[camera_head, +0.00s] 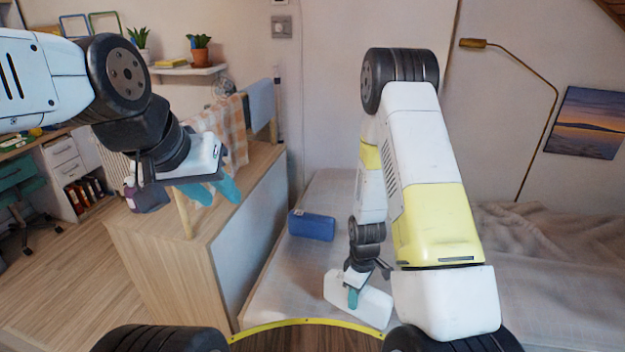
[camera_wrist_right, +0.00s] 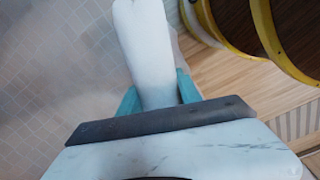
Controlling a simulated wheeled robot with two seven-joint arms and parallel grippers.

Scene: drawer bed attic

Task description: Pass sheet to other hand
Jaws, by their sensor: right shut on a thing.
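The white sheet (camera_head: 372,303), a smooth folded-looking slab, is low over the pale bed surface near its front edge. My right gripper (camera_head: 354,296) is shut on it. In the right wrist view the sheet (camera_wrist_right: 146,45) runs up between the teal fingers of my right gripper (camera_wrist_right: 158,95). I cannot tell whether its underside touches the bed. My left gripper (camera_head: 214,190) is empty, its two teal fingers apart. It is in the air at the left, over the wooden cabinet and well away from the sheet.
A blue pouch (camera_head: 311,225) lies on the bed (camera_head: 280,285) at its left. A wooden cabinet (camera_head: 160,235) stands left of the bed, with a checked cloth (camera_head: 226,125) hanging above it. A purple bottle (camera_head: 146,196) shows beside my left gripper. A brown blanket (camera_head: 560,240) covers the bed's right part.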

